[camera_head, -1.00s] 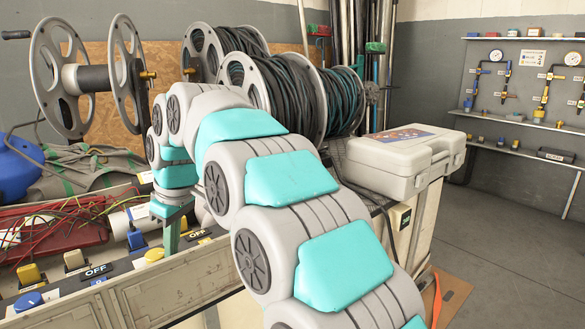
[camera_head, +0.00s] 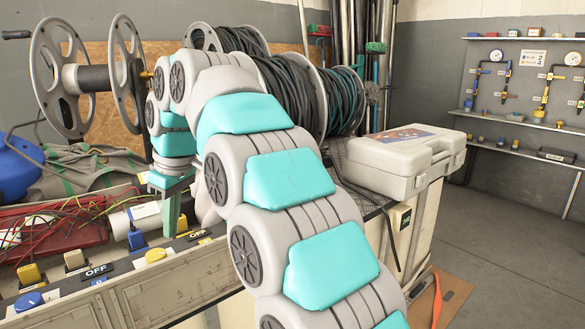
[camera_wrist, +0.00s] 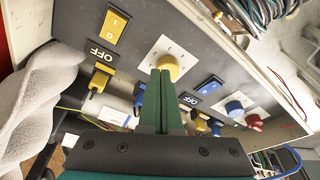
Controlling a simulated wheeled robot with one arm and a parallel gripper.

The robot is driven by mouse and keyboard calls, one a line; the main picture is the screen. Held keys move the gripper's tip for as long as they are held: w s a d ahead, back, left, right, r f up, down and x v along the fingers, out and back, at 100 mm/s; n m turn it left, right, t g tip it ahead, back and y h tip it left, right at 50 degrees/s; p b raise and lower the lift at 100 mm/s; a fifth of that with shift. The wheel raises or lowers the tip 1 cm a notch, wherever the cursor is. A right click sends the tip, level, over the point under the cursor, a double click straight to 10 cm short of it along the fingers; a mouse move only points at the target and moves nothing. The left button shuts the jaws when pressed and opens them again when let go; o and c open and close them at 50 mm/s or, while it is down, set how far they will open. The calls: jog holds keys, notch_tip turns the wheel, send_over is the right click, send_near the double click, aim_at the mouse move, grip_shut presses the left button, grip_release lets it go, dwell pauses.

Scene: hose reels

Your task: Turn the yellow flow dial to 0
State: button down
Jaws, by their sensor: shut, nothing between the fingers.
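The yellow flow dial (camera_head: 155,254) is a round knob on the bench's front panel. My gripper (camera_head: 171,235) has green fingers pointing down, just above and behind the dial in the head view. In the wrist view my gripper (camera_wrist: 160,73) is shut and empty, and its fingertips overlap the dial's lower edge. Whether they touch it I cannot tell. The fingers hide part of the plate.
Red wires (camera_head: 55,225) and a white cylinder (camera_head: 142,220) lie behind the panel. Reels and a grey case (camera_head: 395,160) stand farther back.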

aim_at(162, 254)
jog(key=shift+r, duration=0.3)
jog(key=s+f+b, duration=0.1)
jog(key=f+b, duration=0.1)
jog(key=s+a+f+b, duration=0.1)
jog(key=f+b, duration=0.3)
jog(key=b, duration=0.1)
jog(key=shift+s+a, duration=0.15)
jog(key=shift+s, duration=0.25)
dwell(0.4)
jog(key=shift+w+a, duration=0.15)
dwell(0.7)
jog(key=shift+w+d+p, duration=0.35)
jog(key=shift+w+p, duration=0.1)
jog(key=shift+w, duration=0.15)
jog(key=shift+w+d+p, duration=0.1)
jog(key=shift+w+p, duration=0.2)
jog(key=shift+w, duration=0.3)
dwell(0.5)
